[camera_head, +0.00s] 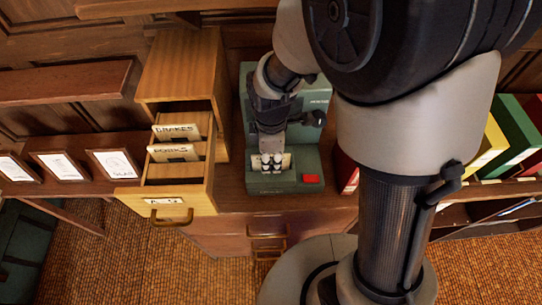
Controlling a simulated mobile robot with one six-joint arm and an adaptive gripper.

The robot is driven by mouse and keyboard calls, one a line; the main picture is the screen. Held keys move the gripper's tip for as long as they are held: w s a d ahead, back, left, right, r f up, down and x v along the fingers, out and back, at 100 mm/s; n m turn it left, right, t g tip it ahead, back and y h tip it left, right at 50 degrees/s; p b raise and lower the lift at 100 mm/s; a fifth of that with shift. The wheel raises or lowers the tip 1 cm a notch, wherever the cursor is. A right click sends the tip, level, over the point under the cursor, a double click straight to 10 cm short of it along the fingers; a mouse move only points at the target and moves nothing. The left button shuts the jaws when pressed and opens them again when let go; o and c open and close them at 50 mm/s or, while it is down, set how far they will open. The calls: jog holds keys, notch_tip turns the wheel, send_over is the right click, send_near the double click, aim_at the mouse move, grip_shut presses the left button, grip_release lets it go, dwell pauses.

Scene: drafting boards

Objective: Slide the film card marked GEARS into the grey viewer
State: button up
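A grey-green viewer (309,159) with a red button stands on the wooden desk, right of the drawer cabinet. My gripper (271,162) points down over the front part of the viewer. It looks shut on a cream film card (286,160), whose edges show on both sides of the fingertips. The fingers cover the card's face, so its marking cannot be read. The card's lower edge is at the viewer's top, and I cannot tell how far in it is. Two other cards stand in the open drawer, marked BRAKES (177,131) and FORKS (174,153).
The open wooden drawer (208,180) juts forward left of the viewer, under its cabinet (182,68). Several framed cards (60,166) line the ledge at left. Yellow, green and red binders (515,135) stand at right. My arm hides much of the middle right.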

notch_tip(320, 180, up, 12)
dwell(0.6)
dwell(0.4)
jog(key=s+d+r+m+t+b, duration=0.1)
jog(key=s+d+r+m+t, duration=0.1)
jog(key=s+d+m, duration=0.3)
jog(key=s+d+r+m+t+b, duration=0.1)
jog(key=s+d+r+m, duration=0.3)
jog(key=m, duration=0.8)
jog(key=s+d+t, duration=0.1)
jog(key=s+d, duration=0.1)
jog(key=s, duration=0.2)
jog(key=shift+s+m+t+b, duration=0.25)
jog(key=shift+m+t+b, duration=0.05)
